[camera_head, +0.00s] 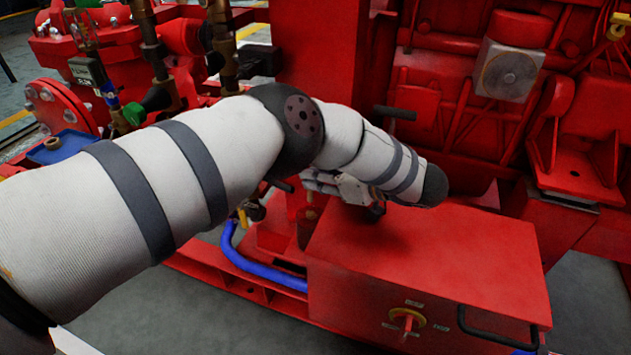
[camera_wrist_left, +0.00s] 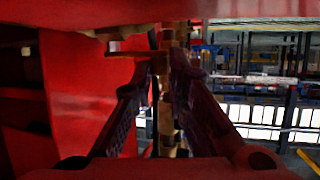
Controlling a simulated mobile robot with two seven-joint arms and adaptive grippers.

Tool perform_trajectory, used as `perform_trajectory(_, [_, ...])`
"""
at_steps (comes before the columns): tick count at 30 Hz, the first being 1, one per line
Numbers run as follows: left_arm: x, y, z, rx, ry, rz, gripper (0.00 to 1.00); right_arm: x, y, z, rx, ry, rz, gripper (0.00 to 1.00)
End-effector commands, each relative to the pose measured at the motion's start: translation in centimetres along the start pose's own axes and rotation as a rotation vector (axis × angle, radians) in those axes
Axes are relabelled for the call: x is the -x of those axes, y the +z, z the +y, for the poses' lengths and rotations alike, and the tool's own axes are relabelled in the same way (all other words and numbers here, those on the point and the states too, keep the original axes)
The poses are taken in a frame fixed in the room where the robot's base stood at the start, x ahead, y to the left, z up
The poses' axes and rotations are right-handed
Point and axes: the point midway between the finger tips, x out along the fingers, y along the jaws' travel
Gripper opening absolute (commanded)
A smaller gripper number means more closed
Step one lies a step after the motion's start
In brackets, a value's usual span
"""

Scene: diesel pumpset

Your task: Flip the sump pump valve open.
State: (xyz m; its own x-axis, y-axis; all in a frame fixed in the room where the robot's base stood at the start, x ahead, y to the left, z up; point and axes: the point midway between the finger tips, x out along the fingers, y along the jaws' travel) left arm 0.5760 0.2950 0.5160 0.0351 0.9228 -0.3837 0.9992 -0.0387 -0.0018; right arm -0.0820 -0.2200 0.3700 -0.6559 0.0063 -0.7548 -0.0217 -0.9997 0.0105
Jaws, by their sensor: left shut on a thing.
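My left gripper (camera_head: 325,182) reaches leftward, low over the red box, beside the pump piping in the head view. Its fingers are partly hidden by my own forearm. In the left wrist view, the two dark fingers of this gripper (camera_wrist_left: 168,85) lie on either side of the brass sump pump valve fitting (camera_wrist_left: 166,118). They are shut on a part of the valve near their tips, but the exact contact is dark and blurred. An orange-red flat bar (camera_wrist_left: 130,53) shows at the upper left of the fitting; I cannot tell if it is the lever. My right gripper is not in view.
The red box (camera_head: 425,260) with a red rotary switch (camera_head: 405,319) stands below my wrist. A blue hose (camera_head: 255,265) runs left of it. Red engine parts rise behind. In the left wrist view, a red wall (camera_wrist_left: 85,85) is close on the left.

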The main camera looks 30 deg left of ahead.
Motion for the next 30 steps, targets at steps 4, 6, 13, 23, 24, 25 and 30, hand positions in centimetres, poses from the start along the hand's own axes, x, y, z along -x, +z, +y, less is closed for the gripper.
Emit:
perform_trajectory(4, [0.05,-0.01,0.3,0.015,-0.014,0.001,0.0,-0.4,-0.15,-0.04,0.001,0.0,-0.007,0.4])
perform_trajectory(6, [0.09,-0.08,0.33,0.018,-0.018,0.001,0.0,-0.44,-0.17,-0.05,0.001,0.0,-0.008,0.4])
perform_trajectory(13, [0.12,-0.24,0.36,0.02,-0.019,0.002,0.0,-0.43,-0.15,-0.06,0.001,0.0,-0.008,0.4])
perform_trajectory(23, [0.09,-0.21,0.29,0.018,-0.021,0.003,0.32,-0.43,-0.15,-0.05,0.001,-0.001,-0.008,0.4])
perform_trajectory(24, [0.09,-0.19,0.27,0.018,-0.022,0.002,0.32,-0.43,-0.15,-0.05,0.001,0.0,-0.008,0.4])
perform_trajectory(25, [0.09,-0.18,0.26,0.017,-0.022,0.002,0.32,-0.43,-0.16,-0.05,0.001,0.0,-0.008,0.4])
perform_trajectory(30, [0.56,-0.1,0.26,0.015,-0.022,0.002,0.32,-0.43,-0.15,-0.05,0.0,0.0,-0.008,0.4])
